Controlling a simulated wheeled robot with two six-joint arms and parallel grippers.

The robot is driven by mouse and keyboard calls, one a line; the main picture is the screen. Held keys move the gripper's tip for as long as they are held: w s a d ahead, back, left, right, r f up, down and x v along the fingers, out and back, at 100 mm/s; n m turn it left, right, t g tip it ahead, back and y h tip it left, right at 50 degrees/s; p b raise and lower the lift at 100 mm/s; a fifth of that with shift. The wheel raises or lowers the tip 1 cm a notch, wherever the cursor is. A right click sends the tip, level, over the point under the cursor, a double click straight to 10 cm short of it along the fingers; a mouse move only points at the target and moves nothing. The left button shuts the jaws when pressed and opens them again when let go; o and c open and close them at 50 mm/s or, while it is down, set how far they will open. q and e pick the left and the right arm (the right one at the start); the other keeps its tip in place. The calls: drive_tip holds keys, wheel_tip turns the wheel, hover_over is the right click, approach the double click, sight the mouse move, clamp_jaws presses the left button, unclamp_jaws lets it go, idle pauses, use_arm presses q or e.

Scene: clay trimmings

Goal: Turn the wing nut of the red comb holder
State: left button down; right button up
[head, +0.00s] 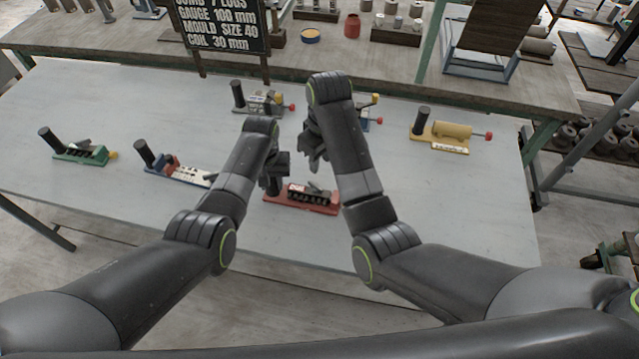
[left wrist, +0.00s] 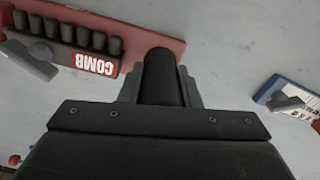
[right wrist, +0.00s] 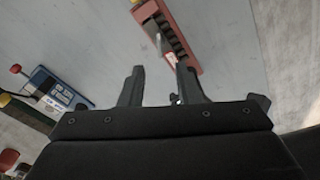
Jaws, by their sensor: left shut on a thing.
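The red comb holder (head: 300,207) lies near the table's front middle, with a row of black lugs and a white and red COMB label (left wrist: 95,64). Its grey wing nut (left wrist: 30,55) shows beside the lugs in the left wrist view. My left gripper (head: 273,182) is shut on the holder's upright black handle (left wrist: 161,75) at its left end. My right gripper (right wrist: 160,80) is open and empty, above and behind the holder. In the right wrist view the holder (right wrist: 165,20) is ahead, and one finger overlaps its near end in the picture.
A blue holder (head: 180,172) and a green holder (head: 75,153) stand to the left. A yellow holder (head: 440,135) stands at the right, others behind my arms. A black sign (head: 222,28) stands at the back. The table's front right is clear.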

sight(319, 188)
drive_tip(key=shift+h, duration=0.3)
drive_tip(key=f, duration=1.1)
drive_tip(key=shift+a, duration=0.2)
drive_tip(key=shift+c, duration=0.3)
clamp_jaws()
